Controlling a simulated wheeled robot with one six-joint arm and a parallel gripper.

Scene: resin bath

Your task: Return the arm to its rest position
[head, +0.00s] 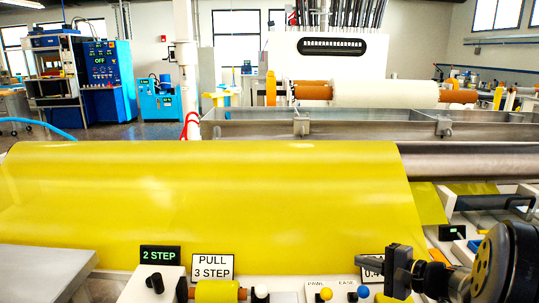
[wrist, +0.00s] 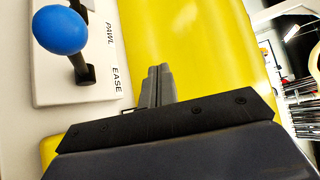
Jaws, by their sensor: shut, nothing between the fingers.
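My gripper (head: 362,264) is at the lower right of the head view, above the front panel and in front of the yellow sheet (head: 200,200). Its fingers point left. In the wrist view its two grey fingers (wrist: 159,72) lie together with nothing between them. The yellow sheet (wrist: 190,40) lies beyond them there. A blue-knobbed lever (wrist: 60,30) marked EASE stands to their left, apart from them. The blue knob (head: 363,292) also shows below the fingers in the head view. My gripper partly hides a sign (head: 372,268) on the panel.
A yellow-knobbed lever (head: 325,294) stands beside the blue one. A "PULL 3 STEP" sign (head: 212,267), a "2 STEP" display (head: 160,255) and a small yellow roll (head: 217,291) are to the left. A metal trough (head: 370,124) and steel roller (head: 470,162) lie behind the sheet.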

